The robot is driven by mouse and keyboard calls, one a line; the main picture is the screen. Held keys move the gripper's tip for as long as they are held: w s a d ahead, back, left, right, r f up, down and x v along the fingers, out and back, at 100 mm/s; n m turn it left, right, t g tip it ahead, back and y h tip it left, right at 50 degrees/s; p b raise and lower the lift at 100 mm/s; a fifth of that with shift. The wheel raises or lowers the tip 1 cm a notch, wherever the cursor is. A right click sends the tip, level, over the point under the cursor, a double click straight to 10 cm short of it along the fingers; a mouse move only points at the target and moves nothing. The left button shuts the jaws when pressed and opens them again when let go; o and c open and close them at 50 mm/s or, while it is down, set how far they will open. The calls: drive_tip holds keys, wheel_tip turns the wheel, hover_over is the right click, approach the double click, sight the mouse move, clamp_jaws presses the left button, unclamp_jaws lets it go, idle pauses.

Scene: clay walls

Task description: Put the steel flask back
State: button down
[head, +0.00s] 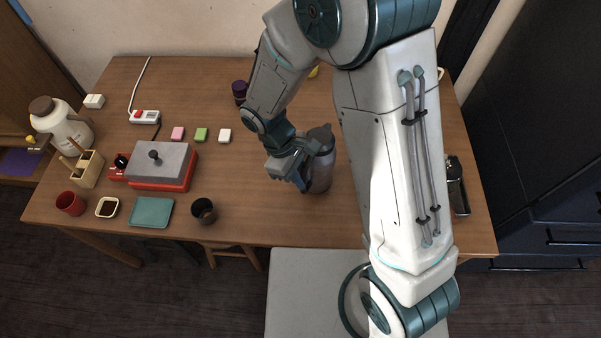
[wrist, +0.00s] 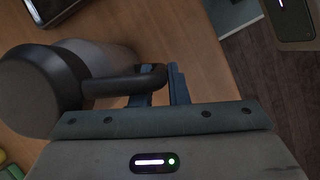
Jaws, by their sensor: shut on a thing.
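The steel flask (head: 321,168) is a grey cylinder with a dark lid, near the middle of the table towards its front edge. It looks upright; I cannot tell whether its base touches the table. My gripper (head: 304,175) is at its left side in the head view. In the wrist view the flask's dark round lid (wrist: 38,90) and its dark handle (wrist: 125,84) show. My gripper (wrist: 162,92) is shut on the handle there. Part of the flask's body is hidden behind the lid in the wrist view.
A red grill with a grey lid (head: 160,162), a teal tray (head: 151,212), a dark cup (head: 203,211) and a red cup (head: 70,203) stand on the left. The wooden table (head: 275,220) is clear left of the flask. A pale seat (head: 305,285) is below the front edge.

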drive_tip(key=shift+f, duration=0.1)
drive_tip(key=c, duration=1.4)
unclamp_jaws()
drive_tip(key=v, duration=1.2)
drive_tip(key=s+d+r+m+t+y, duration=0.1)
drive_tip(key=s+d+r+m, duration=0.1)
drive_tip(key=d, duration=0.4)
drive_tip(key=s+d+r+m+t+y, duration=0.1)
drive_tip(key=s+d+r+m+t, duration=0.1)
drive_tip(key=d+r+m, duration=0.2)
drive_tip(key=s+d+r+m+t+y, duration=0.1)
drive_tip(key=s+d+r+m+y, duration=0.1)
drive_tip(key=d+m, duration=0.5)
drive_tip(key=shift+s+d+r+t+b, duration=0.4)
drive_tip(key=shift+d+r, duration=0.15)
drive_tip(key=shift+d, duration=1.2)
